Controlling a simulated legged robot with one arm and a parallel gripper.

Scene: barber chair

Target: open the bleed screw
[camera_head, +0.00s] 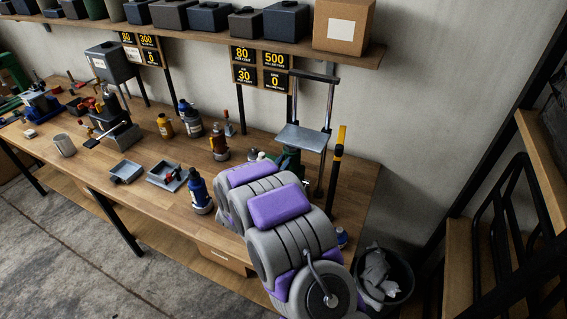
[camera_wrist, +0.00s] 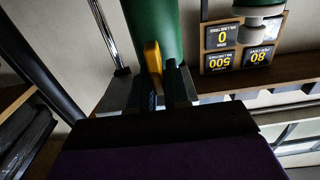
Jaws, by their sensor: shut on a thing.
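In the wrist view, which is upside down, my gripper (camera_wrist: 160,78) has its two dark fingers closed around a small yellow-orange piece. This piece appears to be the bleed screw (camera_wrist: 153,58). It sits against a green cylinder (camera_wrist: 150,22), the body of a jack-like device with a grey steel plate. In the head view the green body (camera_head: 289,158) stands on the bench under the grey plate (camera_head: 302,138), partly hidden by my purple-and-grey arm. My gripper and the bleed screw are hidden there.
A black lever with a yellow handle (camera_head: 340,140) stands right of the plate. Bottles, trays and a cup are spread over the wooden bench (camera_head: 95,165). A shelf (camera_head: 210,38) with boxes and yellow-lettered displays hangs above. A bin (camera_head: 385,280) stands on the floor at right.

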